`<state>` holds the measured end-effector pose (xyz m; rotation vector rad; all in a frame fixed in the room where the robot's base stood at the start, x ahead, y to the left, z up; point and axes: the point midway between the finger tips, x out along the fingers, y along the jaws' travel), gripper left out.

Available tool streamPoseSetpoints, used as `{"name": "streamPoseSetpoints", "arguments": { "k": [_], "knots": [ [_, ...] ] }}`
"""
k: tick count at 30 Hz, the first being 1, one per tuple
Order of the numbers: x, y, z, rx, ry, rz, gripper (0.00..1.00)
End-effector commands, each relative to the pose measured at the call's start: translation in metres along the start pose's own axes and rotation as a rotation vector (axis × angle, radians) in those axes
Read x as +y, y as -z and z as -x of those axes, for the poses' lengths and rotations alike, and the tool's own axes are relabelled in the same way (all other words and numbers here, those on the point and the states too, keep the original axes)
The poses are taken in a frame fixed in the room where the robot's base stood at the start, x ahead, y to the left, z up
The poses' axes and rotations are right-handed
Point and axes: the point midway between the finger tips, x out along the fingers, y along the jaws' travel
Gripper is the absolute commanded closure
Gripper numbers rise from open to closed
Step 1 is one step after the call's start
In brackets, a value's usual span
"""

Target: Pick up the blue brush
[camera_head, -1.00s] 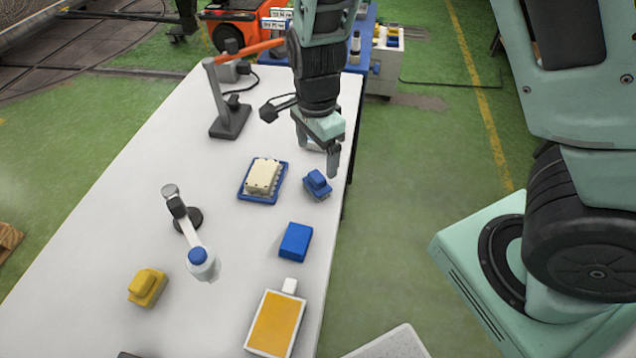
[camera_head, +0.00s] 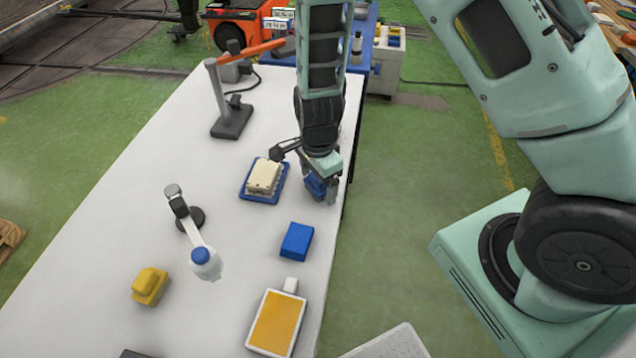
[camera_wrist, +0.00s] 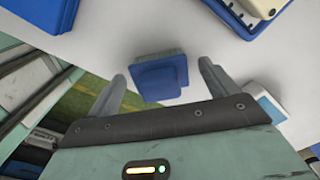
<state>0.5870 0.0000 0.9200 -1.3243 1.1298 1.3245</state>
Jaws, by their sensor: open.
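The blue brush (camera_head: 313,187), a small block with a raised grip, stands on the white table (camera_head: 150,210) near its right edge. In the head view my gripper (camera_head: 326,184) is low over it and partly hides it. In the wrist view the blue brush (camera_wrist: 160,78) shows between the two spread fingers of my gripper (camera_wrist: 163,72), with gaps on both sides. The gripper is open and empty. Whether the fingertips reach down beside the brush is hard to tell.
A blue tray with a cream block (camera_head: 264,177) lies just left of the brush. A blue box (camera_head: 297,240) and an orange-faced board (camera_head: 274,322) lie nearer. A yellow brush (camera_head: 149,286), a blue-topped lamp-like stand (camera_head: 205,262) and a grey stand (camera_head: 231,120) are further left.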

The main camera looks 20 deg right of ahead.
Motion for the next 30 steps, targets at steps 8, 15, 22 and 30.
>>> {"name": "streamPoseSetpoints", "arguments": {
  "k": [8,15,22,30],
  "knots": [
    [0.000,0.000,0.000,0.000,0.000,0.000,0.64],
    [0.000,0.000,0.001,0.000,0.000,0.000,0.68],
    [-0.001,-0.001,0.023,0.000,0.004,0.001,0.68],
    [-0.001,-0.001,0.076,-0.001,0.004,0.002,0.68]
  ]
}}
